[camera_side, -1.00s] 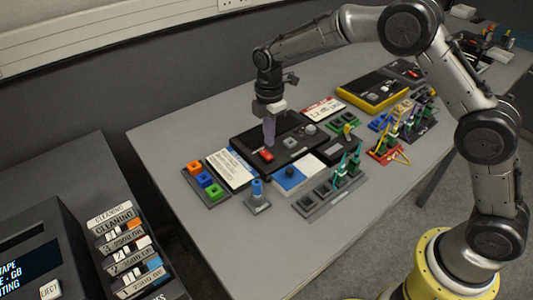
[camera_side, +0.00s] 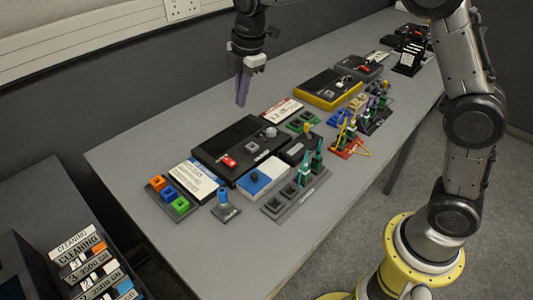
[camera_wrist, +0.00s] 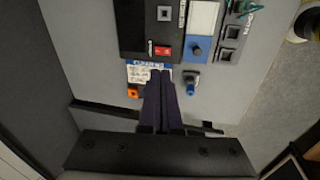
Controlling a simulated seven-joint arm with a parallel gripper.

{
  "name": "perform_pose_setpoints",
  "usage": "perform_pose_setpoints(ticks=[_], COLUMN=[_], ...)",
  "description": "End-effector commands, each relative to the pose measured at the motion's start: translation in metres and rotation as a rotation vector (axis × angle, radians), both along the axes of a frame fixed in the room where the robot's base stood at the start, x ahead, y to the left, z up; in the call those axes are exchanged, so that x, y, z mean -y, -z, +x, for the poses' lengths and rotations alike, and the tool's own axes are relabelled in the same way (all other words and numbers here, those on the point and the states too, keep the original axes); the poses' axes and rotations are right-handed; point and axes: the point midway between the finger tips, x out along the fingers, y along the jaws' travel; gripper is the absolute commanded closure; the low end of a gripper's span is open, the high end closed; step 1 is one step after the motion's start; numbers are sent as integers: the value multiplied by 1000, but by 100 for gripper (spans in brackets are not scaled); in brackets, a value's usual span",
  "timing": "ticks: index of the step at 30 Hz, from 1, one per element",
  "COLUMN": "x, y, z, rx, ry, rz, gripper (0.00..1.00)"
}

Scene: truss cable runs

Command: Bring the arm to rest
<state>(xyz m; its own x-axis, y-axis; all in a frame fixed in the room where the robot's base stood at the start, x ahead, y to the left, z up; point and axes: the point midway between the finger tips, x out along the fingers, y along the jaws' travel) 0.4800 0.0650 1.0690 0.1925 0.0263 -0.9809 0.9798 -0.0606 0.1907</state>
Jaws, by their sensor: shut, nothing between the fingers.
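My gripper (camera_side: 241,103) hangs from the wrist with its dark purple fingers pointing down. It is shut and empty, in the air above and behind the black box (camera_side: 215,146) and touching nothing. The box carries a red switch (camera_side: 229,160) and a grey knob (camera_side: 271,132). In the wrist view my closed fingers (camera_wrist: 161,74) lie side by side over the printed card, which they partly cover. The red switch (camera_wrist: 162,51) shows just beyond the fingertips.
On the grey table stand orange, blue and green blocks (camera_side: 168,194), a blue-topped post (camera_side: 224,205), a blue-and-white plate (camera_side: 263,176), and a rack with green plugs (camera_side: 297,190). A yellow-edged box (camera_side: 328,88) and cable racks stand farther back. The left table strip is bare.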

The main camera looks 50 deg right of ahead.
Motion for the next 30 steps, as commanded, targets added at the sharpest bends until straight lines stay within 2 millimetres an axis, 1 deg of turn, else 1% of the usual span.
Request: perform_pose_setpoints(ticks=[1, 3, 5, 6, 8, 9, 11, 12, 13, 16, 19, 22, 24, 27, 30], x=[8, 17, 24, 28, 35, 38, 44, 48, 50, 56, 61, 64, 65, 66, 66], y=[-24, -47, -64, -74, -86, -93, -100, -103, -105, -104, -94, -77, -61, -40, -24], z=[-16, -38, -59, -73, -96, -112, -136, -152, -164, -204, -241, -274, -294, -311, -317], rx=[37, 77, 108, 129, 157, 176, 201, 219, 231, 264, 289, 298, 295, 267, 231], ry=[29, 81, 134, 174, 238, 285, 358, 410, 450, 591, 742, 903, 1024, 1173, 1296], rz=[8, 23, 38, 49, 69, 84, 109, 127, 143, 197, 256, 321, 367, 413, 437], gripper=[100, 100, 100, 100, 100, 100, 100, 100, 100, 100, 100, 100, 100, 100, 100])
